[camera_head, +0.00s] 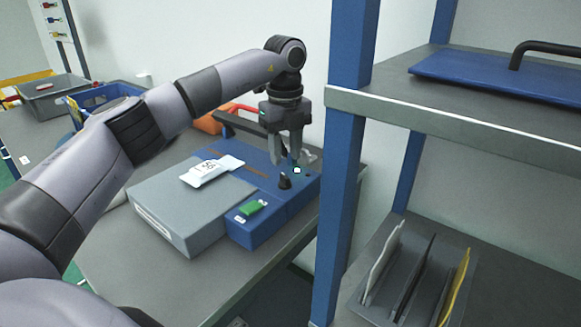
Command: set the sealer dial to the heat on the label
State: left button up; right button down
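The blue sealer (268,224) stands on the grey bench. Its small dark dial (285,182) is upright on the top face, near a small lit indicator (297,170). The dial's setting is too small to read. A white packet (213,168) with a printed label lies at the sealer's left; the dark characters look like "58" or "S8". My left gripper (287,160) points down just above and behind the dial, its fingers apart with nothing visible between them. I cannot tell whether it touches the dial. My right gripper is out of view.
A light grey block (188,215) adjoins the sealer, which has a green switch (252,208). A blue shelf post (345,150) stands close at right. A rack (375,300) with upright sheets is lower right. A blue crate (105,93) stands back left.

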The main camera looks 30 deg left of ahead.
aim_at(285, 176)
pick_arm(q)
jog(key=shift+s+f, duration=0.1)
jog(key=shift+f, duration=2.65)
grip_shut()
